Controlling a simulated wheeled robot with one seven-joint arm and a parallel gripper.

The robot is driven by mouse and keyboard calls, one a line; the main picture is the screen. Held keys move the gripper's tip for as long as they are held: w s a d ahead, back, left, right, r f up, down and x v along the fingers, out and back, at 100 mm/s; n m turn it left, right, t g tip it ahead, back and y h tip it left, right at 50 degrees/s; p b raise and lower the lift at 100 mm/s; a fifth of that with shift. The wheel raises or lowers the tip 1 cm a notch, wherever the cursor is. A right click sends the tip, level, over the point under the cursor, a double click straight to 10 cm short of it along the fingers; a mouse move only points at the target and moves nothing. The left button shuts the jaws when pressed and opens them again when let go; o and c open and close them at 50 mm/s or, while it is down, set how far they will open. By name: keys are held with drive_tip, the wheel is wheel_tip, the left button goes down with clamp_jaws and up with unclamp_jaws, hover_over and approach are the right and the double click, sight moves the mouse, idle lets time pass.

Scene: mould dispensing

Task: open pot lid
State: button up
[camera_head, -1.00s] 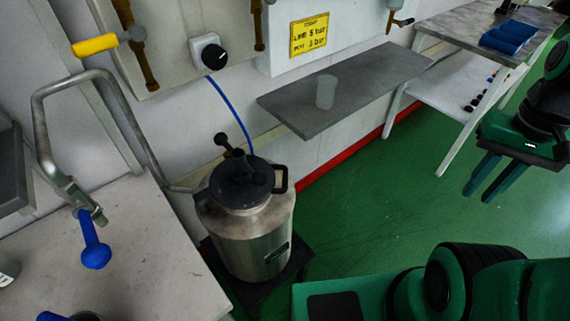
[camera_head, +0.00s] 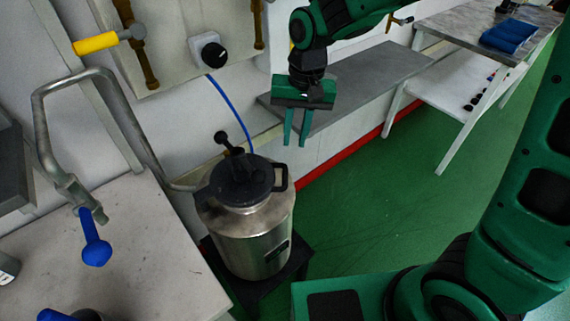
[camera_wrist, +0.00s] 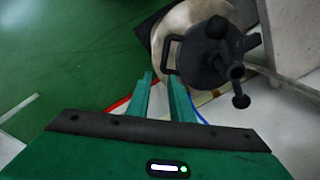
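The steel pot (camera_head: 247,238) stands on a dark low stand, its black lid (camera_head: 241,183) seated on top with an upright black lever (camera_head: 233,150) and a loop handle on its right side. My gripper (camera_head: 295,138) hangs above and to the right of the pot, fingers pointing down, with a gap between them and nothing held. In the wrist view the gripper fingers (camera_wrist: 162,95) are apart, and the lid (camera_wrist: 207,60) with its lever knob and loop handle lies just beyond and right of them. The fingers do not touch the lid.
A grey shelf (camera_head: 375,90) is on the wall behind my gripper. A blue hose (camera_head: 228,112) runs down behind the pot. Green floor at right is clear.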

sight(285, 171)
drive_tip(key=f, duration=0.3)
drive_tip(key=a+f, duration=0.1)
drive_tip(key=f, duration=0.3)
drive_tip(key=a+f, duration=0.1)
drive_tip(key=f, duration=0.3)
clamp_jaws()
drive_tip(key=shift+a, duration=0.15)
